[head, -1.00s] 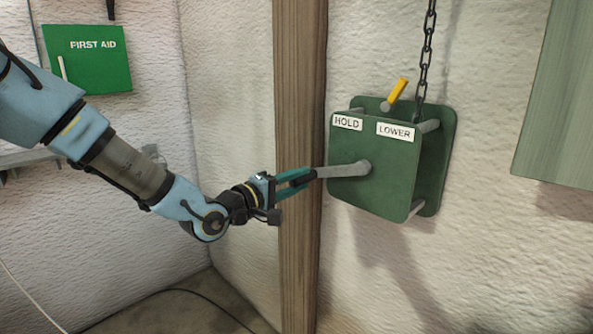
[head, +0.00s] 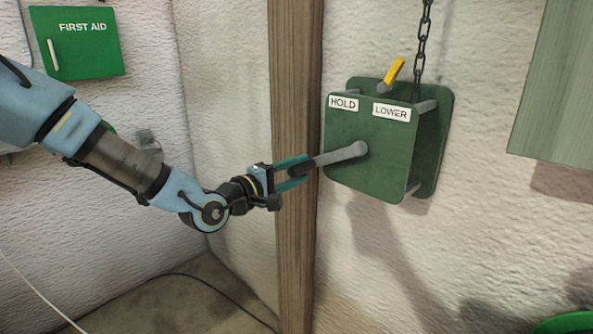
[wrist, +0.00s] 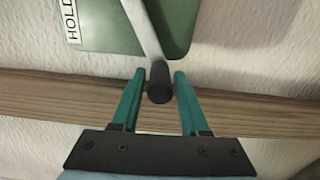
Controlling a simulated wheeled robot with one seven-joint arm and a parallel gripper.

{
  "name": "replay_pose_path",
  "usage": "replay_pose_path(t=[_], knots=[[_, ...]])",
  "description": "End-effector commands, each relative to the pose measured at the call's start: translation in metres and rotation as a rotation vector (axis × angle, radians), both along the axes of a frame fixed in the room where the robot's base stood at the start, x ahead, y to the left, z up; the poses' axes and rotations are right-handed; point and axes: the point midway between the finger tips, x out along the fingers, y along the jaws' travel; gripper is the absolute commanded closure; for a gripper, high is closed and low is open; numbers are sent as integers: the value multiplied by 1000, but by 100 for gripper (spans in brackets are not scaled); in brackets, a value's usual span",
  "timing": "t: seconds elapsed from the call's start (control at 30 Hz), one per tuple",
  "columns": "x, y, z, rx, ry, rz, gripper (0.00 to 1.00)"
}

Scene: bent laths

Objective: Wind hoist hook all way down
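The hoist is a green box (head: 370,160) on the wall, with HOLD (head: 343,103) and LOWER (head: 391,112) labels. A yellow-gripped lever (head: 394,73) on top leans right, above the LOWER label. A chain (head: 422,45) runs up from the box; the hook is not in view. A grey crank (head: 342,155) points left and slightly down from the box's front. My gripper (head: 306,169) has its teal fingers on both sides of the crank's black handle (wrist: 159,83).
A wooden post (head: 295,110) stands behind my gripper, left of the hoist. A green first aid box (head: 80,50) hangs at upper left. A pale green panel (head: 555,90) is at right, and part of a green round thing (head: 567,323) shows at lower right.

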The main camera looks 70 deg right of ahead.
Motion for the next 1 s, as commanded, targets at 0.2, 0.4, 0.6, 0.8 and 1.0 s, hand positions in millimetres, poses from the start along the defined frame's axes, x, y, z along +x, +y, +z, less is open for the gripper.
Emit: replay_pose_path(t=[0.2, 0.4, 0.6, 0.8, 1.0], knots=[[1, 0, 0, 0, 0, 1, 37], [1, 1, 0, 0, 0, 2, 37], [10, 21, -2, -1, -1, 4, 37], [25, 59, -3, 0, -1, 4, 37], [36, 88, -2, 0, 0, 3, 37]])
